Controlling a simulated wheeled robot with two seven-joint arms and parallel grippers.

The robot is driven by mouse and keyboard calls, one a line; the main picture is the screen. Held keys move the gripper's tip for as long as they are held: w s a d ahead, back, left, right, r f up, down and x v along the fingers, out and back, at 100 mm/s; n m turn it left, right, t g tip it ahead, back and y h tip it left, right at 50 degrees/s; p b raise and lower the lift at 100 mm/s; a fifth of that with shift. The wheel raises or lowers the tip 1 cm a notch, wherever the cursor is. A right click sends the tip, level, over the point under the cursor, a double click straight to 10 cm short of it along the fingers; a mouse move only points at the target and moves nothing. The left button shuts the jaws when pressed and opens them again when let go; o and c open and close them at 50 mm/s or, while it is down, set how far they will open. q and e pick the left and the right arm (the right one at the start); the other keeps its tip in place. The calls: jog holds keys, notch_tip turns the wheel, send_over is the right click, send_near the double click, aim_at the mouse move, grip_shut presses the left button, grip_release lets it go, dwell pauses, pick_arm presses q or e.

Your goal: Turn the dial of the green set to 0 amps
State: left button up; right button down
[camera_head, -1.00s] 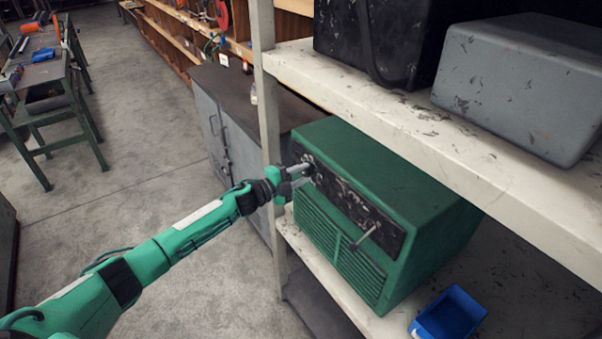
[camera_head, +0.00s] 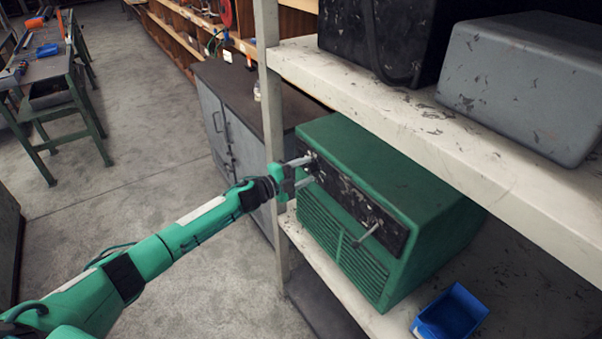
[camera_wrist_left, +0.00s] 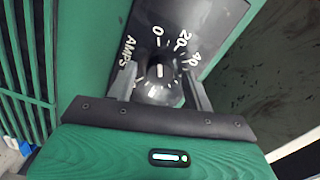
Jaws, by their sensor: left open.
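The green set (camera_head: 400,190) stands on the lower shelf, its dark, worn control panel (camera_head: 358,208) facing left. Its black dial (camera_wrist_left: 160,82) shows in the left wrist view, with a white mark on the knob pointing up toward the 0 on the AMPS scale. My left gripper (camera_head: 307,170) is at the upper left end of the panel. Its fingers are open, one on each side of the dial, with visible gaps to the knob. The dial is mostly hidden in the head view. My right gripper is out of view.
A white upper shelf (camera_head: 400,125) overhangs the set and carries a black case (camera_head: 375,40) and a grey case (camera_head: 520,85). A shelf post (camera_head: 270,100) stands close behind my left gripper. A lever (camera_head: 368,233) sticks out of the panel. A blue bin (camera_head: 450,312) sits nearby.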

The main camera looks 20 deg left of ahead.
pick_arm(q)
jog(key=shift+s+a+f, duration=0.15)
jog(key=shift+s+a, duration=0.2)
jog(key=shift+s, duration=0.05)
jog(key=b+v, duration=0.5)
jog(key=v, duration=0.7)
jog(key=shift+s+a, duration=0.25)
jog(key=shift+s, duration=0.05)
